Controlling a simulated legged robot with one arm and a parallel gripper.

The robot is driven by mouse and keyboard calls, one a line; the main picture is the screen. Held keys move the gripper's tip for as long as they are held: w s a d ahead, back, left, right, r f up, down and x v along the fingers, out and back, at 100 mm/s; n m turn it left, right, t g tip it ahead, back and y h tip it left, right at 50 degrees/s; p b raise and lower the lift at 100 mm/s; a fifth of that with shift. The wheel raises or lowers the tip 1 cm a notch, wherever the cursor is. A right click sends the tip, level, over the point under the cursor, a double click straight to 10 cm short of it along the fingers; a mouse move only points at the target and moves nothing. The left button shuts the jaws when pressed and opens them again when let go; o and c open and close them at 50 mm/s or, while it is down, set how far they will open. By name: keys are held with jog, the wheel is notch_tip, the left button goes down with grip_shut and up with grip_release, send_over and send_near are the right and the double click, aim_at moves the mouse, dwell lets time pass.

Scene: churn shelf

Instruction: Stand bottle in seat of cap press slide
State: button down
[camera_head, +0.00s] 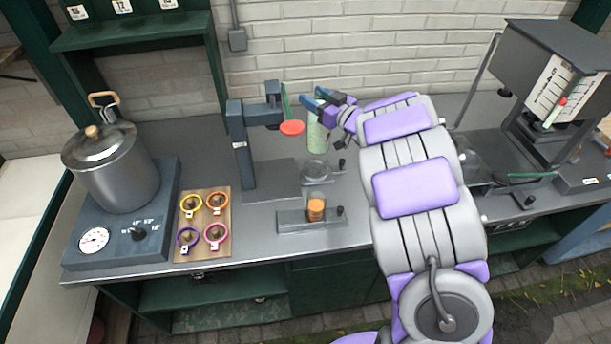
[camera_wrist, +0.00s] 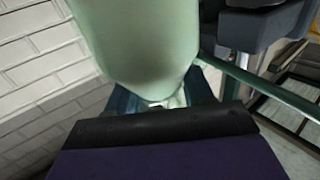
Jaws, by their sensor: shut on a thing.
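My gripper (camera_head: 322,106) is shut on a pale green bottle (camera_head: 316,135), held roughly upright above the bench. In the wrist view the bottle (camera_wrist: 140,45) fills the upper middle, with dark teal finger parts beside it. The cap press (camera_head: 240,145) is a dark grey post with an overhanging head, left of the bottle. A red disc (camera_head: 291,128) on a green lever is close to the bottle. Below the bottle is a clear round seat-like part (camera_head: 315,171) with a black knob beside it. I cannot tell whether bottle and seat touch.
A low plate (camera_head: 291,218) with an orange-filled clear container (camera_head: 316,209) and black knob sits nearer the front edge. Left are a steel pot (camera_head: 112,170) and a wooden board (camera_head: 206,247) with several coloured rings. A dark machine (camera_head: 545,85) stands at right. A brick wall backs the bench.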

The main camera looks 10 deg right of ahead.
aim_at(312, 127)
jog(key=shift+a, duration=0.25)
jog(key=shift+s+a+f, duration=0.1)
jog(key=shift+f, duration=0.3)
notch_tip(312, 127, down, 9)
jog(key=b, duration=0.3)
jog(key=shift+f, duration=0.1)
jog(key=shift+c, duration=2.2)
grip_release()
